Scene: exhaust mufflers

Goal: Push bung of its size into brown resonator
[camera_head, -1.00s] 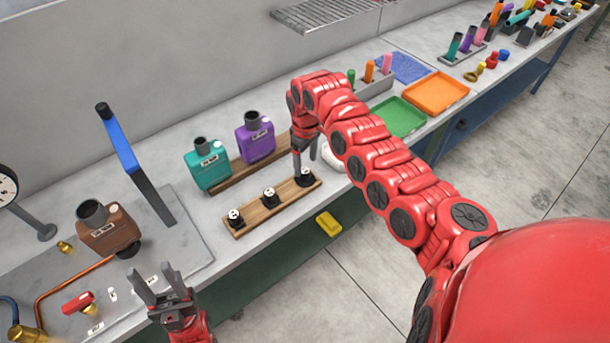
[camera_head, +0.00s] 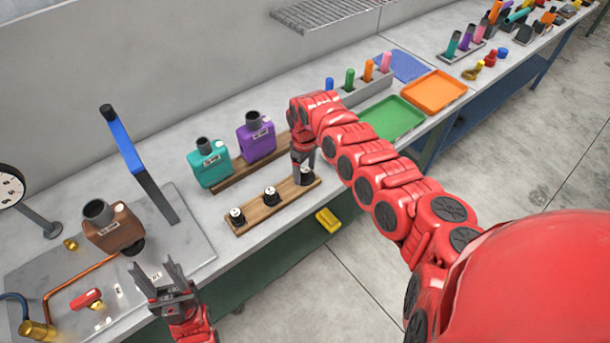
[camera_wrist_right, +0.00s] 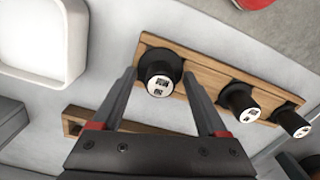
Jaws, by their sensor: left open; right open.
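The brown resonator (camera_head: 114,229) stands on the metal plate at the left, its dark round opening (camera_head: 97,211) facing up. Three black bungs with white labelled tops sit in a row on a wooden strip (camera_head: 255,214): a left bung (camera_head: 236,217), a middle bung (camera_head: 270,196) and a right bung (camera_head: 306,176). My right gripper (camera_head: 303,168) is open over the right bung. In the right wrist view that bung (camera_wrist_right: 160,72) lies between and just beyond the open fingertips (camera_wrist_right: 160,90), and the other two bungs show beside it. My left gripper (camera_head: 163,276) is open and empty near the bench's front edge.
Teal (camera_head: 207,163) and purple (camera_head: 256,136) resonators stand on a wooden rack behind the strip. A blue-topped post (camera_head: 125,140) rises beside the brown one. A copper pipe (camera_head: 75,274) and red-handled valve (camera_head: 87,299) lie in front. Green (camera_head: 392,118) and orange trays (camera_head: 436,92) sit farther right.

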